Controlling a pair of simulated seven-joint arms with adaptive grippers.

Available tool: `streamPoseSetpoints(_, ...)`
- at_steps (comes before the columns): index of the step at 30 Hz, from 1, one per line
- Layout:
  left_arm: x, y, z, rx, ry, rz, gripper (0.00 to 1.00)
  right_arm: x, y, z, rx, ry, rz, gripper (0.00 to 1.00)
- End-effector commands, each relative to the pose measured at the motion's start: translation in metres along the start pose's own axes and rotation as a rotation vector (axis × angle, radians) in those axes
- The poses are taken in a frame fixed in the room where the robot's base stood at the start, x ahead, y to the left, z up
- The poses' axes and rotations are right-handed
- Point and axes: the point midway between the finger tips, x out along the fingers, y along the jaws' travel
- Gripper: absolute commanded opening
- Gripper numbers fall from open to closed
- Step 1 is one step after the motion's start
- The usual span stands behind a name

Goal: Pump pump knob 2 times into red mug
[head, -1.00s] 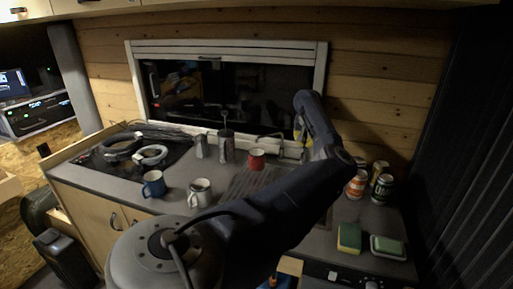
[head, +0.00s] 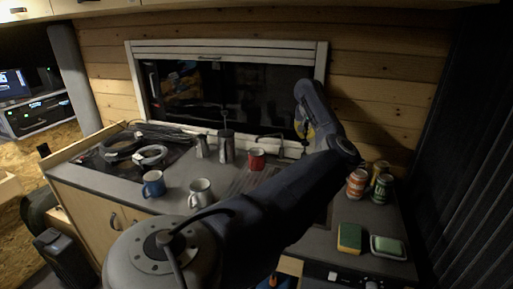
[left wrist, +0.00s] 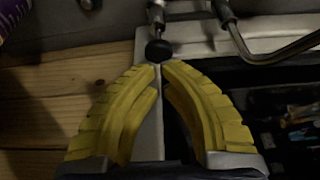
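The red mug (head: 257,159) stands upright on the counter, left of my left arm in the head view. In the left wrist view the pump knob (left wrist: 159,50) is a small round black knob on a thin metal stem. The yellow fingers of my left gripper (left wrist: 160,67) are closed, with their tips almost meeting right at the knob. Whether they touch it I cannot tell. In the head view that gripper (head: 304,129) is mostly hidden behind my own arm near the window's right end. A curved metal spout (head: 270,136) reaches toward the red mug. My right gripper is not in view.
A blue mug (head: 153,184) and a white mug (head: 200,192) stand to the left. A dark tumbler (head: 226,148) stands behind. Cans (head: 357,183) and a yellow-green sponge (head: 349,238) are right of my arm. The wall and window are close behind the gripper.

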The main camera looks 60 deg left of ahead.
Motion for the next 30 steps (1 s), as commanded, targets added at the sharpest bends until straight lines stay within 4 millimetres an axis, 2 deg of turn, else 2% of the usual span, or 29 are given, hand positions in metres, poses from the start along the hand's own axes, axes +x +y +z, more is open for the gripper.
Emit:
streamPoseSetpoints(20,-0.002,0.0,-0.001,0.0,0.0,0.0,0.0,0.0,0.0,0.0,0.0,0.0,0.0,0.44)
streamPoseSetpoints(30,-0.023,0.0,-0.01,0.0,0.001,0.0,0.0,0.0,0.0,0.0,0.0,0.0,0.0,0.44)
